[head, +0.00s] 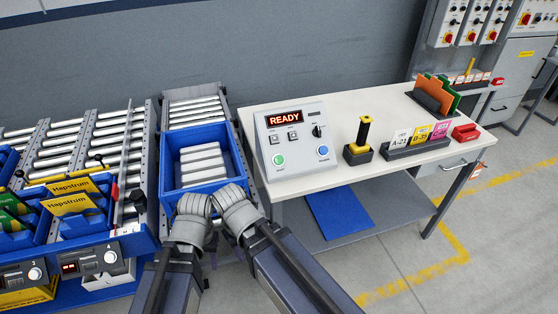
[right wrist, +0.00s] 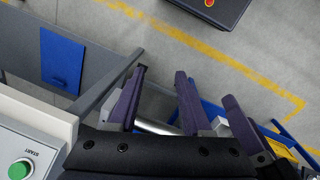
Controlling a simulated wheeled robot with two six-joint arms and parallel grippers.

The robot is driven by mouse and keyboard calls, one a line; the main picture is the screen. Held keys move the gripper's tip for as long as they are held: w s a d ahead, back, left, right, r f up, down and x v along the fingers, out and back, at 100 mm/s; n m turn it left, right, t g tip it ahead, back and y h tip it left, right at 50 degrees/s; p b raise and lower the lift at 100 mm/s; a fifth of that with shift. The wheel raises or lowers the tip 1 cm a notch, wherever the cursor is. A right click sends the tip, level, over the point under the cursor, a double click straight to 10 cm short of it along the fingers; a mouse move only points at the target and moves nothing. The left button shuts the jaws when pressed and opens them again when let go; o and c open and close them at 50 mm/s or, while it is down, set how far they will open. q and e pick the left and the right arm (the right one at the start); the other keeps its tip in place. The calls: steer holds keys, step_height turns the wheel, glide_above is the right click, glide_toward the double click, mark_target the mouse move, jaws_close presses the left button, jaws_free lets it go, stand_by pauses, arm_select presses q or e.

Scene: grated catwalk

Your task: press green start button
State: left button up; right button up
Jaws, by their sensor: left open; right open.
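The green start button (head: 279,160) sits at the lower left of the sloped face of a white control box (head: 300,175) on the bench. It also shows in the right wrist view, under the word START (right wrist: 20,169), at the lower left. My left gripper (head: 194,206) and right gripper (head: 230,197) are side by side in front of the near end of a blue tote, left of the box. Both are apart from the button. In the right wrist view my right gripper (right wrist: 160,85) is open, with no object visible between its dark fingers.
The box has a lit READY display (head: 284,118), a blue button (head: 323,152) and a black knob (head: 317,131). Roller lanes (head: 70,145) lie left.

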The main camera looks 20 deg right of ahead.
jaws_close()
stand_by(1.5)
